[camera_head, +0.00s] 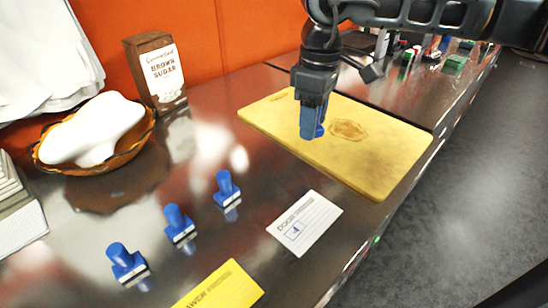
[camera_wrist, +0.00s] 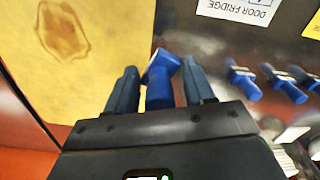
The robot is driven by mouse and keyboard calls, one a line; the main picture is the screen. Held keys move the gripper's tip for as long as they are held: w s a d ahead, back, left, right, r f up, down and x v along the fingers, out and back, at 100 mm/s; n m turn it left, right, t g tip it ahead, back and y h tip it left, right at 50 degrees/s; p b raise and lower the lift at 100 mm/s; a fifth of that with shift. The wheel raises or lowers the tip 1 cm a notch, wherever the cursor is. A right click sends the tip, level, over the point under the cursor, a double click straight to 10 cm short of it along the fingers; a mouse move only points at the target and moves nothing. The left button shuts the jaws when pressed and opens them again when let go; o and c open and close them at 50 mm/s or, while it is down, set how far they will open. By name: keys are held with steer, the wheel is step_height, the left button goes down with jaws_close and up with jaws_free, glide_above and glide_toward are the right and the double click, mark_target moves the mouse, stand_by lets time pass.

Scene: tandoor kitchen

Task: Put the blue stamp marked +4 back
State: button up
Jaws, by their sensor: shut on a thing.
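My gripper (camera_head: 314,122) is shut on a blue stamp (camera_head: 320,130) and holds it over the left part of the yellow board (camera_head: 383,165). The stamp also shows between the two fingers in the wrist view (camera_wrist: 160,82), a little tilted there. Its marking is hidden. Three more blue stamps stand in a slanting row on the dark counter: one near the front (camera_head: 126,262), one in the middle (camera_head: 179,223) and one farther back (camera_head: 227,188). I cannot read any +4 on them. A white card (camera_head: 310,228) marked DOOR lies to their right.
A yellow card (camera_head: 222,288) lies at the front edge. A brown bowl (camera_head: 112,165) with a white thing in it and a brown sugar box (camera_head: 158,72) stand at the left. Red and green items (camera_head: 455,62) stand at the back right. Counter between stamps and board is clear.

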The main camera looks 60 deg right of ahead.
steer(key=p, duration=0.2)
glide_above(271, 172)
step_height(271, 172, down, 5)
steer(key=shift+s+r, duration=0.1)
step_height(271, 172, down, 3)
steer(key=shift+f, duration=0.6)
steer(key=shift+f, duration=0.2)
steer(key=o, duration=0.8)
steer(key=shift+r, duration=0.1)
steer(key=shift+o, duration=0.2)
steer(key=shift+r, duration=0.15)
